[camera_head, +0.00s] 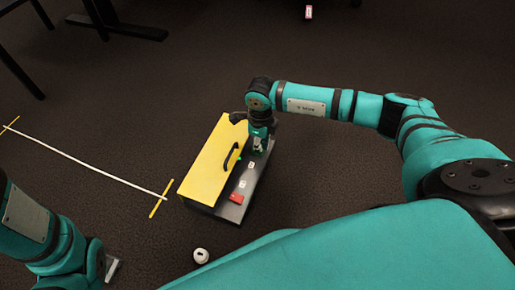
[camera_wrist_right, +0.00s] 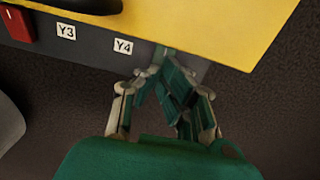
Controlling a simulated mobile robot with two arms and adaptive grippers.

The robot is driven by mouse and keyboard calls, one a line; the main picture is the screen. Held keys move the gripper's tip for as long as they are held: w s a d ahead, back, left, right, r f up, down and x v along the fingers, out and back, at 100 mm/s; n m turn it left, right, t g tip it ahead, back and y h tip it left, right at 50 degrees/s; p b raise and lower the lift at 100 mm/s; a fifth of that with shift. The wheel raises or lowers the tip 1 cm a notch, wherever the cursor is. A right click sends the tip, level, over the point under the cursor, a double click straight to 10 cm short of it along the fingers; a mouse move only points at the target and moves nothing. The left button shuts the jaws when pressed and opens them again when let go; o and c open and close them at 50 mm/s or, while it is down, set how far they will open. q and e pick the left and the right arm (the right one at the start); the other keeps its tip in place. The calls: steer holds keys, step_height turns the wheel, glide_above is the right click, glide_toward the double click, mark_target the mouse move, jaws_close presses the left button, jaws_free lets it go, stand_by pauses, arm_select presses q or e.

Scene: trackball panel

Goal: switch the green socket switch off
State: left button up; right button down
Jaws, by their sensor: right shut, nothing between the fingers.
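A box with a yellow lid (camera_head: 212,160) and a dark side strip (camera_head: 230,212) lies on the floor. The strip carries a red switch (camera_head: 236,198) at its near end and white labels, read as Y3 (camera_wrist_right: 66,31) and Y4 (camera_wrist_right: 123,46) in the right wrist view. My right gripper (camera_head: 257,150) is shut and empty over the far part of the strip. In the right wrist view, its fingertips (camera_wrist_right: 165,75) are by a small green patch (camera_wrist_right: 162,51), perhaps the green switch, mostly hidden. My left gripper (camera_head: 112,268) is at the bottom left; its fingers are barely visible.
A black handle (camera_head: 231,157) stands up from the yellow lid, close to my right gripper. A white round object (camera_head: 201,256) lies on the floor in front of the box.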

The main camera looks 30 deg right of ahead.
steer(key=shift+f+b, duration=0.35)
steer(key=shift+f, duration=0.3)
steer(key=shift+r, duration=0.15)
step_height(320, 180, up, 7)
steer(key=p, duration=0.6)
steer(key=shift+p, duration=0.35)
steer(key=shift+f, duration=0.2)
